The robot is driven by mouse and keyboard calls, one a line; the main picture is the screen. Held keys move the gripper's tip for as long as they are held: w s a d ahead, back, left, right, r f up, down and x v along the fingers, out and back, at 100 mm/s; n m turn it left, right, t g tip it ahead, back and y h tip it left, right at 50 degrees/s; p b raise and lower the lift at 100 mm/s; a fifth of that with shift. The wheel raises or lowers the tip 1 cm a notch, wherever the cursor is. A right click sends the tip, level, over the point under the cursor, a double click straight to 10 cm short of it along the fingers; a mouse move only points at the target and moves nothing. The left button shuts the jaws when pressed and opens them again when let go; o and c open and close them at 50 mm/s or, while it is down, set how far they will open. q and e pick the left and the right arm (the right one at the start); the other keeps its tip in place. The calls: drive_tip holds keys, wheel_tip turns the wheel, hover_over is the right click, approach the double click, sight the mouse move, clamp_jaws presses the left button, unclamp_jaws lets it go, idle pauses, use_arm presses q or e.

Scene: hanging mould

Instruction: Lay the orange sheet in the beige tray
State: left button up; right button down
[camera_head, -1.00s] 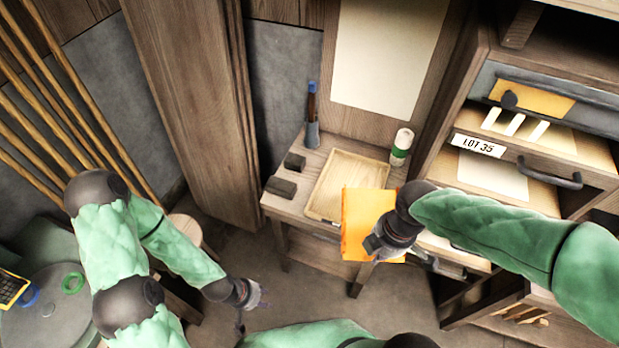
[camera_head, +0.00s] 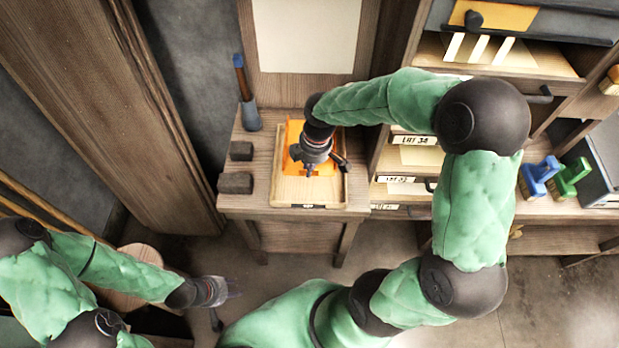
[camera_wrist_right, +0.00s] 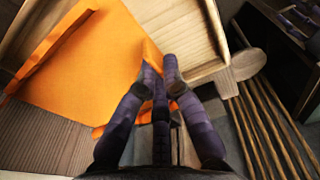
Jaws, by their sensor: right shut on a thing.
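The beige tray (camera_head: 300,192) sits on the small wooden table, its near part bare. The orange sheet (camera_head: 291,150) is over the tray's far and middle part, partly hidden by my right gripper (camera_head: 311,172). In the right wrist view the sheet (camera_wrist_right: 85,65) spreads left of the fingers, with a raised strip along its left side. It overlaps the tray's edge; the tray's bare corner (camera_wrist_right: 190,35) shows at right. My right gripper (camera_wrist_right: 165,78) is shut on the sheet's edge. I cannot tell how flat the sheet lies. My left gripper (camera_head: 226,302) is empty, its fingers apart, low at left.
Two dark blocks (camera_head: 236,183) and a holder with a blue-topped tool (camera_head: 246,95) stand left of the tray. A drawer cabinet (camera_head: 405,160) adjoins the table at right. A pale panel (camera_head: 308,35) hangs behind. Blue and green clamp-like objects (camera_head: 540,178) stand farther right.

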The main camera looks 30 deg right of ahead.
sight(308, 186)
drive_tip(key=shift+f+b, duration=1)
drive_tip(key=shift+f, duration=2.2)
drive_tip(key=shift+f, duration=0.15)
drive_tip(key=c, duration=1.4)
unclamp_jaws()
drive_tip(key=r+p, duration=0.1)
drive_tip(key=r, duration=0.3)
drive_tip(key=r+p, duration=0.2)
drive_tip(key=r, duration=0.2)
drive_tip(key=s+d+r+p, duration=0.1)
drive_tip(key=r, duration=0.3)
drive_tip(key=shift+d+r, duration=0.1)
drive_tip(key=shift+r, duration=0.05)
